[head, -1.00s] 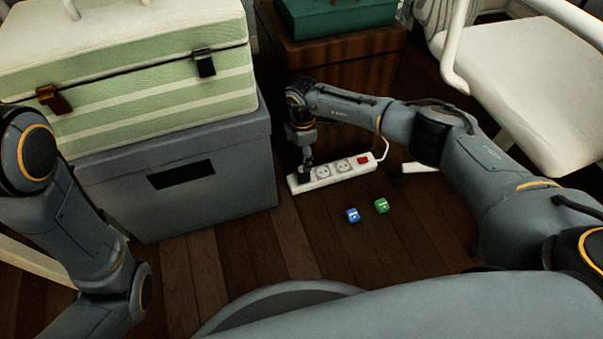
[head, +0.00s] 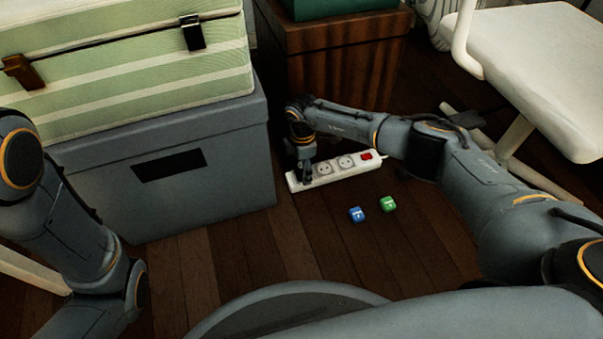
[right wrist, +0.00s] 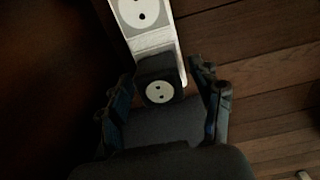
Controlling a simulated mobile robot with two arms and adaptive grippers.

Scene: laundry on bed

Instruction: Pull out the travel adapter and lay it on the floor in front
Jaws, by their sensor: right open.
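The travel adapter is a dark block with a pale round socket face (right wrist: 160,91) in the right wrist view, seated on the near end of a white power strip (right wrist: 153,42). In the head view the power strip (head: 347,167) lies on the floor, with its left end under my right gripper (head: 305,174), which hides the adapter there. In the right wrist view my right gripper (right wrist: 163,84) is open, with one finger on each side of the adapter. Whether the fingers touch it cannot be told. My left arm shows at the left, but its gripper is out of view.
A grey box (head: 225,185) stands left, a brown wooden cabinet (head: 345,75) behind, a white chair (head: 530,70) right. The wooden floor (head: 240,250) in front is clear.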

